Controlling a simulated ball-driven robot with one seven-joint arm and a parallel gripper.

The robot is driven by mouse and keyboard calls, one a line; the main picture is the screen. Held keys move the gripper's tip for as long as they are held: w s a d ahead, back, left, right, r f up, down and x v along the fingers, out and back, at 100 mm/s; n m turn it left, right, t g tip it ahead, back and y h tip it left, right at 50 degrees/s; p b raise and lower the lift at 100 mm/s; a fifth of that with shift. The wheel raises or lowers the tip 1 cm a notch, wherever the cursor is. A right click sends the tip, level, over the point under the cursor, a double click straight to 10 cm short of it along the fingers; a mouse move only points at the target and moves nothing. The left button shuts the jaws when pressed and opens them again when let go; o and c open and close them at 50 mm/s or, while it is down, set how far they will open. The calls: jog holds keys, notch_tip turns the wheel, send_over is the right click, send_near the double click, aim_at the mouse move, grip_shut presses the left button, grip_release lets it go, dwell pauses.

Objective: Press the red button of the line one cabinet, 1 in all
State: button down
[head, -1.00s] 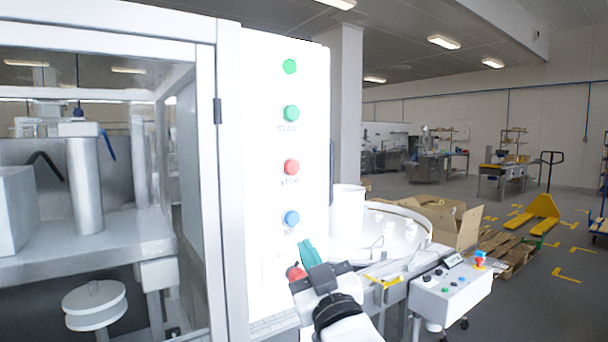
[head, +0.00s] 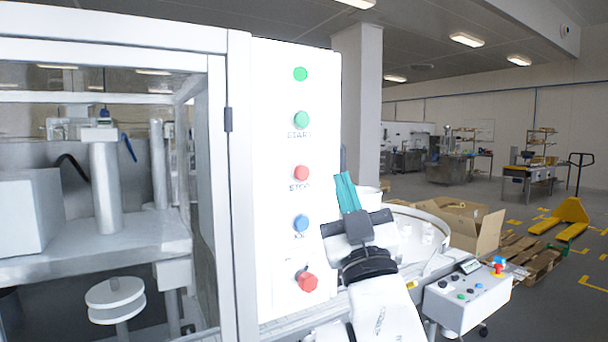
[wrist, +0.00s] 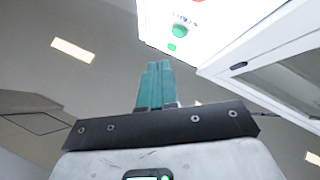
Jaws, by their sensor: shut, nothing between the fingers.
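The white cabinet panel (head: 268,230) stands in the middle of the head view. It carries a green lamp (head: 300,74), a green START button (head: 302,119), a red STOP button (head: 301,173), a blue button (head: 301,223) and a red knob (head: 307,281) at the bottom. My gripper (head: 345,190) has teal fingers that are shut and empty. In the head view its tips show just right of the panel's edge, near the height of the red STOP button, and do not appear to touch it. In the wrist view my gripper (wrist: 155,85) points up, with the panel (wrist: 200,20) beyond at upper right.
A glass-walled machine frame (head: 238,180) adjoins the panel on the left. To the right are a round feeder table (head: 440,225), a small control box (head: 465,300) with buttons, cardboard boxes (head: 480,230) and a yellow pallet truck (head: 565,215).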

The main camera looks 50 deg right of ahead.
aim_at(302, 173)
jog(key=shift+w+d+b, duration=0.4)
jog(key=shift+w+b, duration=0.05)
jog(key=shift+w, duration=0.95)
jog(key=shift+w+d+b, duration=0.35)
jog(key=shift+w+b, duration=0.1)
jog(key=shift+w, duration=0.9)
jog(key=shift+w+d+b, duration=0.4)
jog(key=shift+w+b, duration=0.05)
jog(key=shift+w, duration=0.95)
jog(key=shift+w+d, duration=0.15)
jog(key=shift+w, duration=0.2)
jog(key=shift+w+d+b, duration=0.1)
jog(key=shift+w+b, duration=0.35)
jog(key=shift+b, duration=0.05)
jog(key=shift+s, duration=0.1)
jog(key=shift+s+a+p, duration=0.2)
jog(key=shift+s+p, duration=0.1)
jog(key=shift+s, duration=0.45)
